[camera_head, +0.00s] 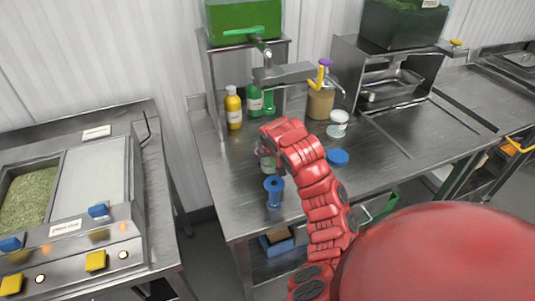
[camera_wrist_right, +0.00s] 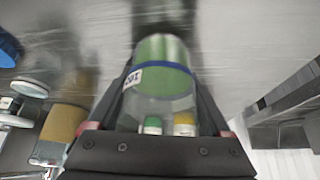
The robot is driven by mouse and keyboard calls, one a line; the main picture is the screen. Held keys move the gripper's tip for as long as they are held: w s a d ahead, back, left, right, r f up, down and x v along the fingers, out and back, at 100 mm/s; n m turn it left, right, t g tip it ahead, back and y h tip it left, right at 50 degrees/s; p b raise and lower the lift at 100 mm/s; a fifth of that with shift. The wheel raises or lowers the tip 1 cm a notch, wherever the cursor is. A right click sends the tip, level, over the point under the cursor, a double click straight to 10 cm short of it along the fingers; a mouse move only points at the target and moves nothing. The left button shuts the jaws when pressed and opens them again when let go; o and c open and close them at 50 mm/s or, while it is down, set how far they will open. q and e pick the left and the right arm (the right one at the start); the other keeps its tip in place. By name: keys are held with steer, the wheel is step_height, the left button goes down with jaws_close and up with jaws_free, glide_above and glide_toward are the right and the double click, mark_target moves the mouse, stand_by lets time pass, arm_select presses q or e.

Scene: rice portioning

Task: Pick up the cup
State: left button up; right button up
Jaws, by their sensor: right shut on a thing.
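The cup (camera_wrist_right: 158,85) is see-through, with green at one end, a blue band and a small white label. It sits between the two dark fingers of my right gripper (camera_wrist_right: 160,98), which is shut on it. In the head view the cup (camera_head: 267,163) shows only partly, beside the end of my red right arm and over the left part of the steel table. The gripper itself is mostly hidden there by the arm. I cannot tell whether the cup touches the table. My left gripper is not in view.
A blue spool-shaped thing (camera_head: 274,190) stands near the table's front left corner. A blue disc (camera_head: 338,157) and a white-topped container (camera_head: 339,122) are to the right. Yellow (camera_head: 233,110) and green (camera_head: 254,98) bottles stand behind. The steel table's (camera_head: 420,150) right part is clear.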

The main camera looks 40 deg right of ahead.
steer(key=shift+s+a, duration=0.3)
steer(key=shift+s, duration=0.4)
step_height(320, 180, up, 6)
steer(key=shift+a+f+b, duration=0.15)
steer(key=shift+b, duration=0.35)
step_height(320, 180, up, 8)
steer(key=p, duration=0.3)
